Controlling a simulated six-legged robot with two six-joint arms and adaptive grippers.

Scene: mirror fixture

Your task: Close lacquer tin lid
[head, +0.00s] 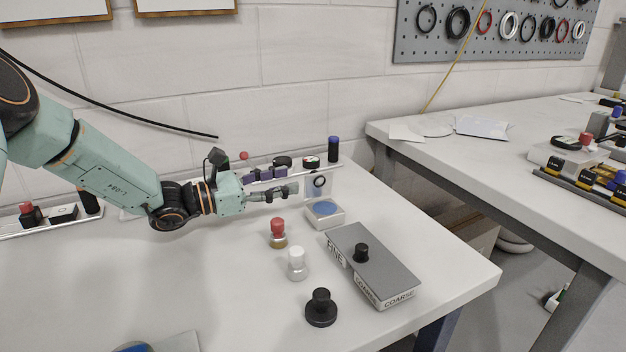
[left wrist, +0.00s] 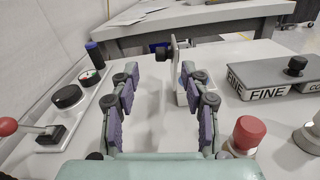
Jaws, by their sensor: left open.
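The lacquer tin (head: 336,220) is a small white box with a blue inside, standing on the white bench. Its lid (head: 311,192) stands up at the tin's far side, with a round black knob. In the left wrist view the lid (left wrist: 174,58) is nearly edge-on, its knob facing left, and the tin (left wrist: 182,95) is partly hidden behind the right finger. My left gripper (head: 294,190) is just left of the raised lid. In the left wrist view its fingers (left wrist: 160,80) are spread with nothing between them; the lid is beyond the tips. My right gripper is not in view.
A red-capped jar (head: 278,229), a white-capped jar (head: 297,262) and a black knobbed weight (head: 321,312) stand in front. A grey FINE/COARSE box (head: 378,270) is right of them. A rail with a dark blue-capped cylinder (head: 333,150) lies along the wall.

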